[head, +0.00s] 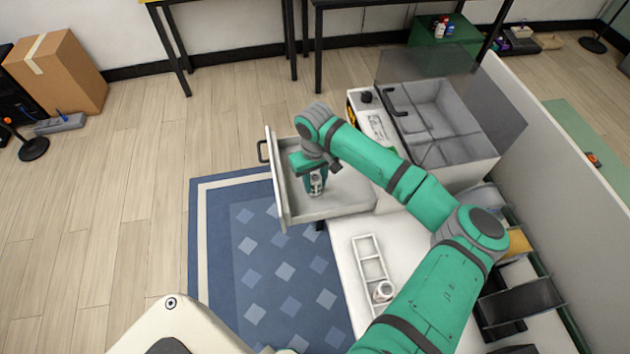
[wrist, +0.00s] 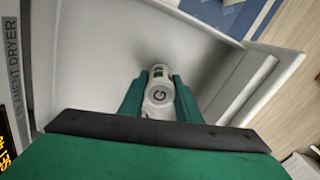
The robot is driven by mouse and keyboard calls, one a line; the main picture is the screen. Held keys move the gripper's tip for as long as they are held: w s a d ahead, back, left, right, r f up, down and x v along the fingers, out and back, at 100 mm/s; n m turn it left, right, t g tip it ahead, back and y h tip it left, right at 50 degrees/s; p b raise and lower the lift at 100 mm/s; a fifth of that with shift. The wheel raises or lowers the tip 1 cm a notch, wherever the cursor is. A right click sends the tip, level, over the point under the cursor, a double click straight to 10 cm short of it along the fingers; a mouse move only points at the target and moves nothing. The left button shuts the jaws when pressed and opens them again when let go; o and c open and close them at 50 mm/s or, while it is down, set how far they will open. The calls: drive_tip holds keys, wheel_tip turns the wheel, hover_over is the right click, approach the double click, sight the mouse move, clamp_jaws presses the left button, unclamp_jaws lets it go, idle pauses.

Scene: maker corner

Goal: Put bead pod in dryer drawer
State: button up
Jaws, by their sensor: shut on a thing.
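The bead pod (wrist: 158,95) is a small whitish cylinder with a dark mark on its end. My gripper (wrist: 160,92) is shut on it, with a green finger on each side. In the head view the pod (head: 317,184) is held upright below my gripper (head: 314,182), inside the open dryer drawer (head: 350,192). I cannot tell whether the pod touches the drawer floor. The drawer (wrist: 92,55) fills much of the wrist view. The filament dryer (head: 440,125) stands behind my arm, with a dark handle and a clear lid raised.
A white rack (head: 370,262) with compartments lies on the white bench near my arm, with another small pod (head: 383,291) at its near end. Dark trays (head: 520,300) stand to the right. A blue patterned rug (head: 270,262) covers the floor below the drawer.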

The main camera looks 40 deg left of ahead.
sight(315, 178)
drive_tip(key=shift+f, duration=0.15)
drive_tip(key=o, duration=1.1)
drive_tip(key=shift+c, duration=0.2)
wheel_tip(315, 178, up, 12)
drive_tip(key=shift+r, duration=0.2)
drive_tip(key=shift+s, duration=0.1)
